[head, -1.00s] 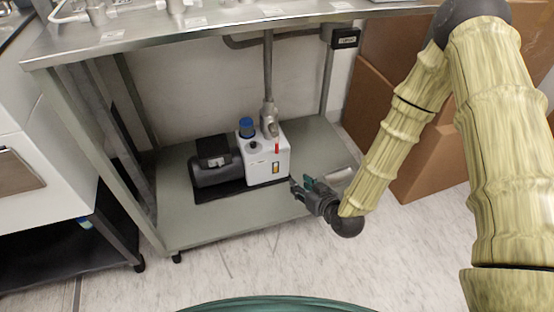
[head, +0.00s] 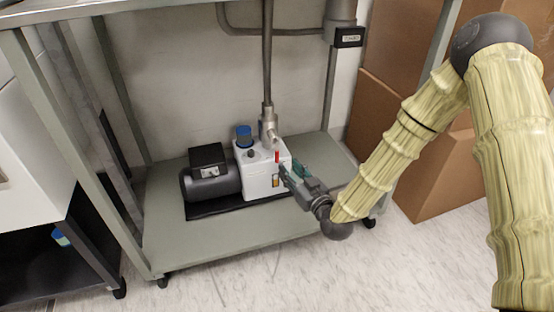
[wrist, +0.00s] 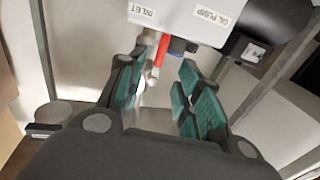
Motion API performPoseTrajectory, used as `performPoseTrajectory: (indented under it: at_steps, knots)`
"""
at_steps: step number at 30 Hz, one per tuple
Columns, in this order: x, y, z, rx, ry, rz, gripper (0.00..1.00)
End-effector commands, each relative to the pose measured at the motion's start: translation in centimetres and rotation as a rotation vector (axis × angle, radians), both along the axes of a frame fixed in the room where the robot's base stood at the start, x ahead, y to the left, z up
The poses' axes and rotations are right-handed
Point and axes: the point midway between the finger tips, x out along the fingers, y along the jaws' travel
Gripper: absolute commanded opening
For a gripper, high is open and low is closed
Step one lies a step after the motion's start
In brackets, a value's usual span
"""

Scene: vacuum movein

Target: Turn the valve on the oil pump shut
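The oil pump (head: 262,180) is a white box with a black motor (head: 212,178) on its left, on the cart's lower shelf. A red valve handle (head: 277,156) stands upright by the metal pipe fitting (head: 268,128) on top. My gripper (head: 288,173) is at the pump's right front corner, just below the handle in the picture. In the wrist view, my gripper (wrist: 160,92) is open, with teal pads apart. The red handle (wrist: 162,50) lies ahead, between the finger lines. Contact cannot be told. The pump's "OIL PUMP" and "INLET" labels show upside down.
A blue cap (head: 244,134) stands on the pump. The grey shelf (head: 200,237) has bare room in front, and the cart's metal legs frame it. A vertical pipe (head: 267,60) rises behind the pump. Cardboard boxes (head: 425,175) stand at the right.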

Motion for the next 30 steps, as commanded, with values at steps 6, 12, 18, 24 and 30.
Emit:
performPoseTrajectory:
  at_steps: [6,12,18,24,30]
  knots:
    - [3.1,1.8,-0.4,0.0,-0.002,0.0,0.34]
    - [5.7,3.2,-0.3,0.0,-0.001,0.0,0.34]
    - [7.3,4.2,-0.2,0.0,-0.001,0.001,0.34]
    - [7.9,4.4,-0.1,0.0,0.001,0.0,0.34]
    - [7.9,4.4,0.0,0.0,0.001,0.0,0.34]
